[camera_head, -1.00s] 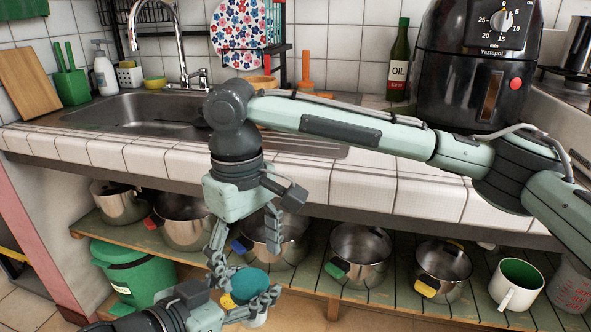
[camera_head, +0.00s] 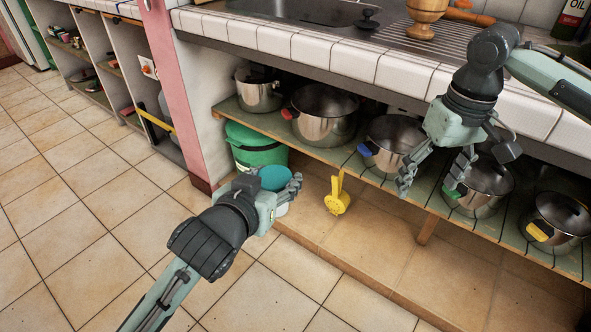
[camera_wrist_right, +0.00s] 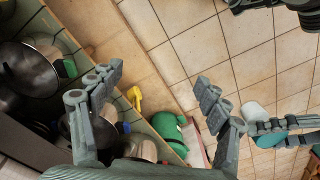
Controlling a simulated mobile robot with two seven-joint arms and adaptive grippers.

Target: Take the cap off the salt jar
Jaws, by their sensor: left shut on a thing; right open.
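The salt jar has a white body (camera_head: 282,208) and a round teal cap (camera_head: 275,178) sitting on top. My left gripper (camera_head: 290,192) is shut on the jar below the cap, in front of the green bin. The fingers hide part of the jar body. The jar's white body also shows at the right of the right wrist view (camera_wrist_right: 257,111), with the teal cap (camera_wrist_right: 284,139) beside the fingers. My right gripper (camera_head: 430,183) is open and empty, to the right of the jar and in front of the pots. Its spread fingers show in the right wrist view (camera_wrist_right: 155,85).
A wooden shelf (camera_head: 348,163) under the tiled counter (camera_head: 290,42) holds several steel pots. A green bin (camera_head: 255,148) stands behind the jar. A yellow handled utensil (camera_head: 337,203) is beneath the shelf. The tiled floor (camera_head: 90,190) at left is clear.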

